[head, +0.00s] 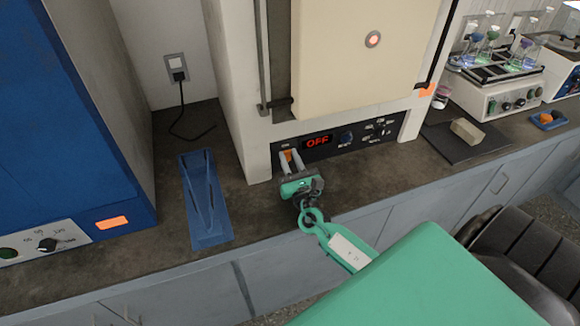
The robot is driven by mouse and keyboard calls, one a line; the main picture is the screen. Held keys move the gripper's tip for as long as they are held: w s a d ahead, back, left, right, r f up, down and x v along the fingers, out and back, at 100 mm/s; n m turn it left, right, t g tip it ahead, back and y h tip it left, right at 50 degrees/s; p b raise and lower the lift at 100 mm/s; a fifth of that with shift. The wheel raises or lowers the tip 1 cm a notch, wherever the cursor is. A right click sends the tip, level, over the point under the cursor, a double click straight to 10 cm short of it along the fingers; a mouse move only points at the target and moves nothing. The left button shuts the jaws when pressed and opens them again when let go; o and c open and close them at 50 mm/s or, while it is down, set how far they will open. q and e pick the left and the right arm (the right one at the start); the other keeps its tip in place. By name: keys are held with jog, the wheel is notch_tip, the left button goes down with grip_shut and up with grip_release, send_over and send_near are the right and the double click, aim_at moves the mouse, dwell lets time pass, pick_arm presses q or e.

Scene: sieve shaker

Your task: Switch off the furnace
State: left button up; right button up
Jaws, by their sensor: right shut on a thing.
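The furnace (233,80) is a tall white-grey cabinet with a cream door, standing on the dark bench. Its black control panel (378,133) has a red display (317,142) that reads OFF. An orange power switch (288,155) sits at the panel's left end. My right gripper (291,159) reaches it from the front, with its pale fingers shut on the switch. The fingers partly hide the switch, so its exact position cannot be told. My left gripper is not in view.
A wall outlet (177,68) has a black cord. To the right are a dark mat (440,142) with a beige block (467,131) and a shaker with flasks (495,95).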

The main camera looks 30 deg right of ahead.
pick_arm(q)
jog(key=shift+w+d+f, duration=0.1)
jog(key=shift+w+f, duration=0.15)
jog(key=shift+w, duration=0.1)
pick_arm(e)
jog(key=o, duration=1)
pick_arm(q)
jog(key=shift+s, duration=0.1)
